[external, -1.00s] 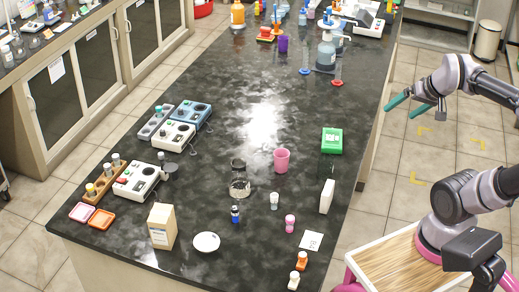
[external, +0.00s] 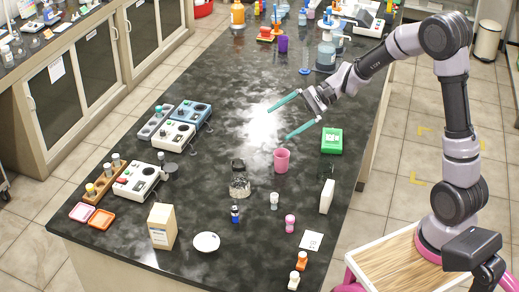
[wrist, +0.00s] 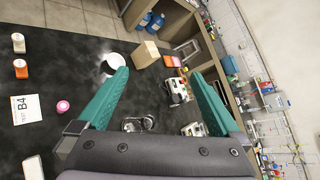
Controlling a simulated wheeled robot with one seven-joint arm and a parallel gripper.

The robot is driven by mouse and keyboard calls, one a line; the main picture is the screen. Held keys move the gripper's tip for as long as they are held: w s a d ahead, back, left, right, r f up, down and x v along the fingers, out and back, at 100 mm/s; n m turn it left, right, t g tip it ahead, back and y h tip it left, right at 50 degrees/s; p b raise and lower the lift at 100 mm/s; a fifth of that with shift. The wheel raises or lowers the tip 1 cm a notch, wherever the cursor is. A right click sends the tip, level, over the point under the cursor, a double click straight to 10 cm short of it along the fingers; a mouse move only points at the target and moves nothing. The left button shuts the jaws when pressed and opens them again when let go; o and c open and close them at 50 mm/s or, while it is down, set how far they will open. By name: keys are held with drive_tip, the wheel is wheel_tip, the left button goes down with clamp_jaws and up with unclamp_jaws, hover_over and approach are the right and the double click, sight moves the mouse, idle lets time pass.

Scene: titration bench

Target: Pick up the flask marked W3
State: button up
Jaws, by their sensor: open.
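A clear glass flask (external: 240,182) with a dark neck stands upright on the black benchtop. I cannot read a W3 mark on it. My gripper (external: 278,125) is open and empty, with its two green fingers spread above the bench, behind and to the right of the flask in the external view. In the wrist view my gripper (wrist: 160,75) shows both fingers apart with nothing between them at the tips. A round glass shape (wrist: 132,125) lies low between the fingers there; it may be the flask, partly hidden by the gripper body.
Near the flask stand a pink cup (external: 281,161), a small white-topped vial (external: 274,201) and a blue bottle (external: 235,215). A green box (external: 332,141) and white box (external: 326,197) are to the right.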

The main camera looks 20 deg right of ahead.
drive_tip(key=w+a+f+m+t+y, duration=0.1)
drive_tip(key=w+a+f+m+y, duration=0.15)
drive_tip(key=w+a+f, duration=0.2)
drive_tip(key=m+t, duration=0.8)
drive_tip(key=m, duration=0.4)
hover_over(232, 178)
drive_tip(key=d, duration=0.3)
drive_tip(key=f, duration=2)
drive_tip(key=shift+a+f, duration=0.2)
drive_tip(key=shift+w+f+h, duration=0.15)
drive_tip(key=shift+f+h, duration=0.1)
drive_tip(key=shift+f, duration=0.15)
wheel_tip(232, 178, down, 7)
drive_tip(key=shift+r, duration=0.1)
drive_tip(key=shift+x, duration=1.2)
drive_tip(key=shift+w+a, duration=0.15)
drive_tip(key=shift+a, duration=0.1)
drive_tip(key=c, duration=1.5)
